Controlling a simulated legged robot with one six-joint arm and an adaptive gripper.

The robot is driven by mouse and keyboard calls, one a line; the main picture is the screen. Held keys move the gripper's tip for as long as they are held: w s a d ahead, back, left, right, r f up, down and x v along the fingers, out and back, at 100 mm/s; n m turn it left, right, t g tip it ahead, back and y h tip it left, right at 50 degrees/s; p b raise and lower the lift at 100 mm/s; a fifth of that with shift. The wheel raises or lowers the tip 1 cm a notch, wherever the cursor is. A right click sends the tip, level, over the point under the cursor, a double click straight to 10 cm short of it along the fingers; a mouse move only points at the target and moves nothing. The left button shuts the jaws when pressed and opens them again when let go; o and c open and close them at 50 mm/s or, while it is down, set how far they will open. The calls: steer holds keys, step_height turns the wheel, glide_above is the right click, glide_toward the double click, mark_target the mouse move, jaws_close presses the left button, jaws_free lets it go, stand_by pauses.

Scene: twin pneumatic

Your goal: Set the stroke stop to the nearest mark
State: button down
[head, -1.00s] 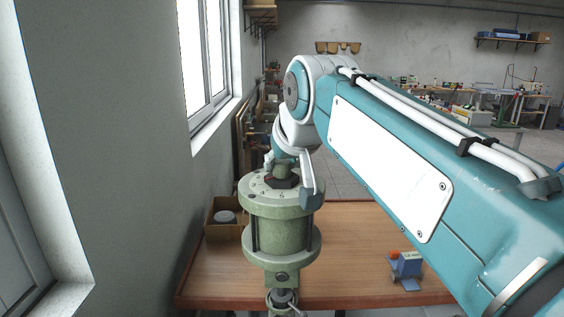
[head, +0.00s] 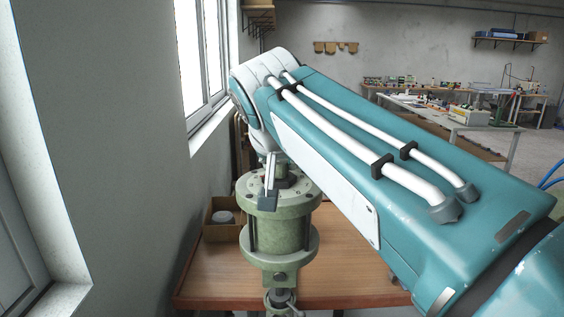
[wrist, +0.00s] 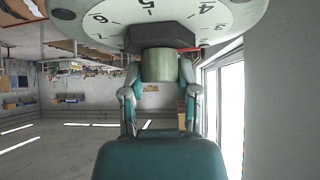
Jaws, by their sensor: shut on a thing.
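The green pneumatic cylinder (head: 277,232) stands upright at the left end of the bench. Its round pale top plate (wrist: 100,22) carries a ring of numbers and shows upside down in the wrist view. A dark hexagonal piece (wrist: 160,37) sits at the plate's centre, with a short greenish round knob (wrist: 160,66) on it. I take this knob to be the stroke stop. My gripper (wrist: 160,88) is shut on the knob, one finger on each side. I cannot tell which mark the stop points at.
A cardboard box (head: 222,218) with a grey round part stands left of the cylinder. The wall and window (head: 203,70) are close on the left. The wooden bench (head: 345,275) is bare at the right; my arm covers its far right part.

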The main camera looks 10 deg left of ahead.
steer(key=shift+f, duration=0.2)
steer(key=shift+c, duration=1.7)
jaws_free()
steer(key=shift+a, duration=0.1)
steer(key=shift+r, duration=0.15)
steer(key=v, duration=1.1)
steer(key=shift+s+r, duration=0.2)
steer(key=shift+s, duration=0.1)
steer(key=s+d+f+g+h, duration=0.1)
steer(key=s+d+f+g, duration=0.1)
steer(key=d+f, duration=1.4)
steer(key=s+d+f+m, duration=0.1)
steer(key=s+d+f, duration=0.3)
steer(key=f, duration=0.4)
steer(key=s+d+f+g, duration=0.1)
steer(key=s+d+f, duration=0.4)
steer(key=f, duration=0.3)
steer(key=shift+s+d+f+m, duration=0.3)
steer(key=shift+d+m, duration=0.1)
steer(key=shift+d, duration=0.3)
